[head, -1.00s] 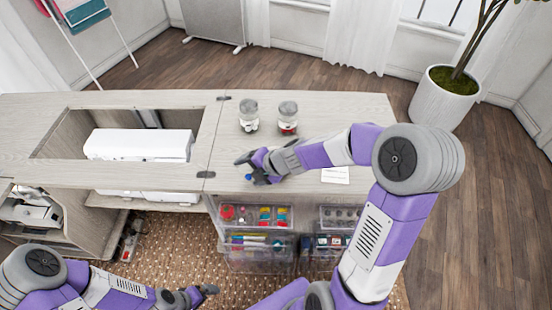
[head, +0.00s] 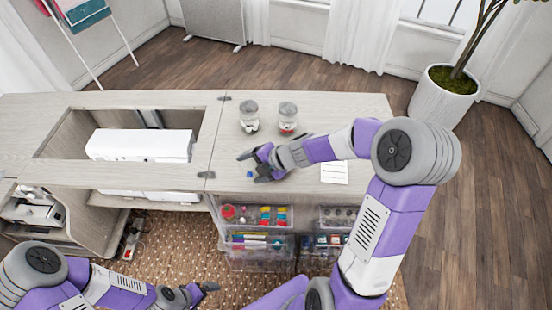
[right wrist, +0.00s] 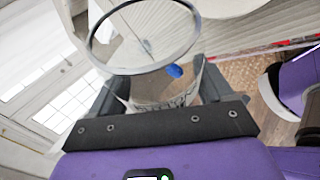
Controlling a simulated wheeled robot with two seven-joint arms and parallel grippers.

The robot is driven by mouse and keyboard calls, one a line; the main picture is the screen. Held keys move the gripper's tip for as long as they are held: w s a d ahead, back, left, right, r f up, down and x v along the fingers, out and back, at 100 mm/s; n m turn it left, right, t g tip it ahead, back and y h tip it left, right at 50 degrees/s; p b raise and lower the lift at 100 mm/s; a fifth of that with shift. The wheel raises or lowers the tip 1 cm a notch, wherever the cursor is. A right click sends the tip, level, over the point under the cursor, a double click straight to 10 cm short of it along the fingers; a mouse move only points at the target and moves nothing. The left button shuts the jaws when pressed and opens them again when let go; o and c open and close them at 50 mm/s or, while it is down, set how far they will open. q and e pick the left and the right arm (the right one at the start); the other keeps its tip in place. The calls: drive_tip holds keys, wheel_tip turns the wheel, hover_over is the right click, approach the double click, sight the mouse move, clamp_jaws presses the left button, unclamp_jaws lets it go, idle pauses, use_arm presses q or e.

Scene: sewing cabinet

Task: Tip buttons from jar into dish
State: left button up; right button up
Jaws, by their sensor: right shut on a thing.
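My right gripper (head: 252,167) is over the front of the cabinet top, its fingers pointing left. It is shut on a clear glass jar (right wrist: 143,40), whose round open rim fills the upper middle of the right wrist view. A blue button (right wrist: 174,71) shows through or beside the glass, and as a small blue spot (head: 250,173) between the fingers in the head view. The jar is hard to make out there. A pale rounded surface (right wrist: 225,6) at the top of the wrist view may be the dish; I cannot tell. My left gripper (head: 205,291) is low, away from the cabinet; its fingers are unclear.
Two lidded jars (head: 249,117) (head: 288,118) stand behind my right gripper. A white card (head: 334,173) lies right of it. A white sewing machine (head: 140,145) sits in the cabinet opening. Clear drawers (head: 257,215) with coloured items are below the front edge.

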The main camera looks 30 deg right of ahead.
drive_tip(key=shift+d+r+y+p, duration=0.15)
drive_tip(key=shift+r+y+p, duration=0.3)
drive_tip(key=shift+p, duration=0.25)
drive_tip(key=shift+w+d+f+m+y+p, duration=0.1)
drive_tip(key=shift+d+f+m+y+p, duration=0.1)
drive_tip(key=shift+m+y+p, duration=0.5)
drive_tip(key=shift+w+d+r+y+p, duration=0.1)
drive_tip(key=shift+d+r+y+p, duration=0.25)
drive_tip(key=shift+p, duration=0.85)
drive_tip(key=shift+r+p, duration=0.15)
drive_tip(key=shift+p, duration=0.2)
drive_tip(key=shift+r+y+p, duration=0.1)
drive_tip(key=shift+y+p, duration=0.2)
drive_tip(key=shift+p, duration=0.05)
drive_tip(key=shift+w+d+r+m+y+p, duration=0.1)
drive_tip(key=shift+d+r+m+y+p, duration=0.4)
drive_tip(key=shift+p, duration=0.65)
drive_tip(key=shift+a, duration=0.1)
